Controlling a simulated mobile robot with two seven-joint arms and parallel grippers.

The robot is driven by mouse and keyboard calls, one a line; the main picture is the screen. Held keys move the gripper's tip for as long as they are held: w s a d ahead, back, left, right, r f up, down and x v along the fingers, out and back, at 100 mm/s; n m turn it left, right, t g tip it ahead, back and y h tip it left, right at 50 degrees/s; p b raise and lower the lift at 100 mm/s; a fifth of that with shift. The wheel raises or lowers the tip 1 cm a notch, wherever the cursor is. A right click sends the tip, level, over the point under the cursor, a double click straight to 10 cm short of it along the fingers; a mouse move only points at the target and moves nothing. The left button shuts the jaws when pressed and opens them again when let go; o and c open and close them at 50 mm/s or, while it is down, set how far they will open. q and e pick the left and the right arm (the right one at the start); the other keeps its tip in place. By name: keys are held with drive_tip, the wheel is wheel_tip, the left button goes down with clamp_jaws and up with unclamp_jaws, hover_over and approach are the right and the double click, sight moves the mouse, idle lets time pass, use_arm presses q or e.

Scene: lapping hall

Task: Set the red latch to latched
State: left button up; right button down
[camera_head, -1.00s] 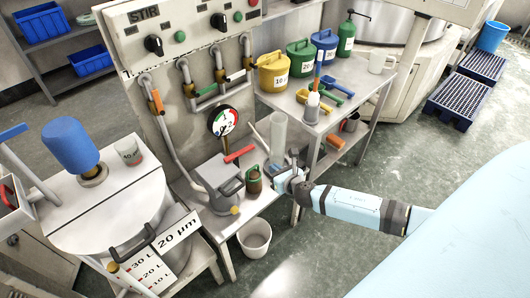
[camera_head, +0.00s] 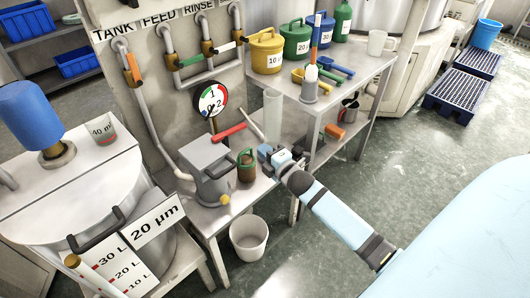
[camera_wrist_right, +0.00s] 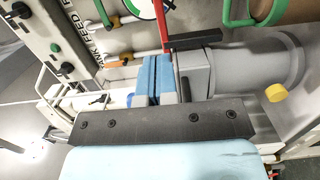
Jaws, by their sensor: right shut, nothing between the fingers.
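The red latch (camera_head: 230,132) is a slim red bar at the top of the grey boxy unit (camera_head: 205,160) on the low bench, just below the round gauge. In the right wrist view a red bar (camera_wrist_right: 164,22) stands upright at the top, beside a dark crosspiece over a grey housing. My right gripper (camera_head: 266,153) is to the right of the latch in the head view and apart from it. In the right wrist view its blue fingers (camera_wrist_right: 152,78) are together and empty. My left gripper is not in view.
A green-handled can (camera_head: 247,168) and a clear cylinder (camera_head: 272,115) stand close to the right gripper. A white bucket (camera_head: 248,238) is on the floor below. The gauge (camera_head: 210,99) and pipes are behind. Open floor lies to the right.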

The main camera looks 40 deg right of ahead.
sight(241, 128)
drive_tip(key=w+b, duration=0.1)
drive_tip(key=w, duration=0.9)
drive_tip(key=shift+w+a, duration=0.1)
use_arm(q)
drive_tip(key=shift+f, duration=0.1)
use_arm(e)
drive_tip(key=shift+w, duration=0.15)
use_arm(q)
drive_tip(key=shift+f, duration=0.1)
use_arm(e)
drive_tip(key=shift+w+r, duration=0.1)
drive_tip(key=shift+w, duration=0.45)
drive_tip(key=shift+s+r, duration=0.1)
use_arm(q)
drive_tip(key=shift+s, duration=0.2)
